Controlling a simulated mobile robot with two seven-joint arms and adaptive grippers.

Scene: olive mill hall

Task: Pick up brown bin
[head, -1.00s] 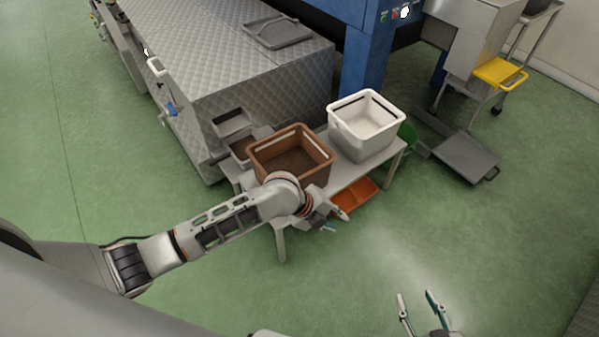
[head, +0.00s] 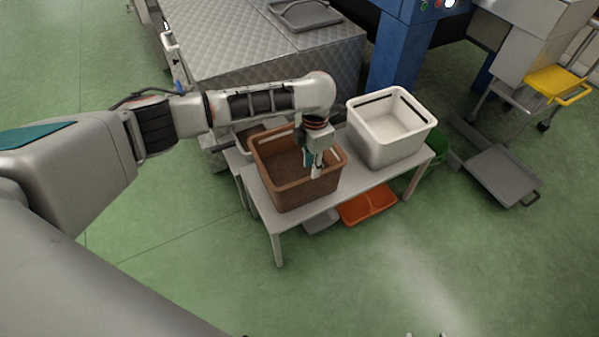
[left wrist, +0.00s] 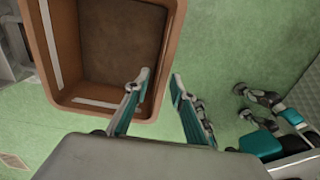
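The brown bin (head: 285,192) stands upright on a low light-grey table (head: 268,222). Its inside looks empty. My left gripper (head: 313,168) points down at the bin's right part. In the left wrist view the gripper (left wrist: 160,78) is open, with one finger over the bin's inside and the other outside. The rim of the brown bin (left wrist: 110,108) runs between the fingers; I cannot tell whether they touch it. Only the fingertips of my right gripper (head: 426,334) show at the bottom edge of the head view, set apart.
A white bin (head: 378,148) stands right of the brown bin on the table. A quilted metal machine (head: 270,55) stands behind, and a grey flat cart (head: 503,175) is at the right. The green floor in front is clear.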

